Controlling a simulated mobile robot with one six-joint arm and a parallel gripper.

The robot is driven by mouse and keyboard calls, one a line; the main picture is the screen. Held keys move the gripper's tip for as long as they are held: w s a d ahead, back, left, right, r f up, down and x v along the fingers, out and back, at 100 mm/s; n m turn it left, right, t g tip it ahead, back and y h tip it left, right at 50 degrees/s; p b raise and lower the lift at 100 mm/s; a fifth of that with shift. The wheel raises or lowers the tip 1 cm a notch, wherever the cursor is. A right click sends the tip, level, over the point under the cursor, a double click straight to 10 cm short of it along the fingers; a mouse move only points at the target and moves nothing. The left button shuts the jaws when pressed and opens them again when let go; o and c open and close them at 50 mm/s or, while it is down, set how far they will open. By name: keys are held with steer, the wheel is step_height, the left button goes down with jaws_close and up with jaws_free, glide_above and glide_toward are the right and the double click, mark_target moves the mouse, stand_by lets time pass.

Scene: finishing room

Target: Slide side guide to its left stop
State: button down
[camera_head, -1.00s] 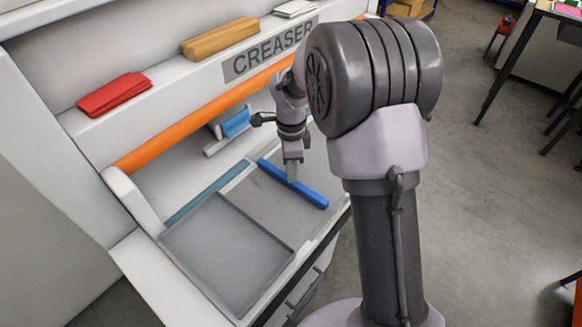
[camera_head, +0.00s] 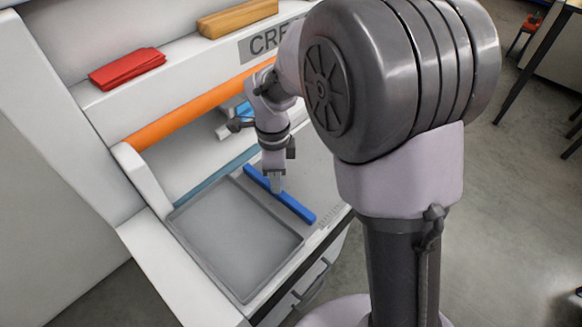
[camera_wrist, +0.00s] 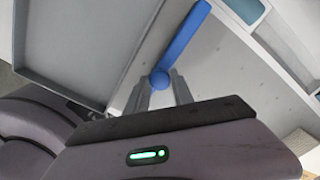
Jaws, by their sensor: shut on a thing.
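The side guide is a long blue bar (camera_head: 295,208) lying on the grey bed of the creaser. It runs along the right side of the grey tray (camera_head: 189,246), close to the tray's edge. My gripper (camera_head: 276,187) is at the middle of the bar, pointing down.
An orange bar (camera_head: 190,109) spans the machine above the bed. A red cloth (camera_head: 127,68) and a wooden block (camera_head: 237,18) lie on the ledge above. The bed to the right of the guide, with scale marks, is bare. A drawer handle shows below the front edge.

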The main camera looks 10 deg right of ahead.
steer(key=shift+s+a, duration=0.1)
steer(key=shift+a, duration=0.05)
steer(key=c, duration=1.4)
jaws_free()
steer(key=o, duration=0.3)
steer(key=shift+s+a, duration=0.1)
steer(key=shift+a, duration=0.05)
step_height(320, 180, up, 17)
steer(key=p, duration=0.6)
steer(key=shift+r+p, duration=0.2)
steer(key=shift+p, duration=0.15)
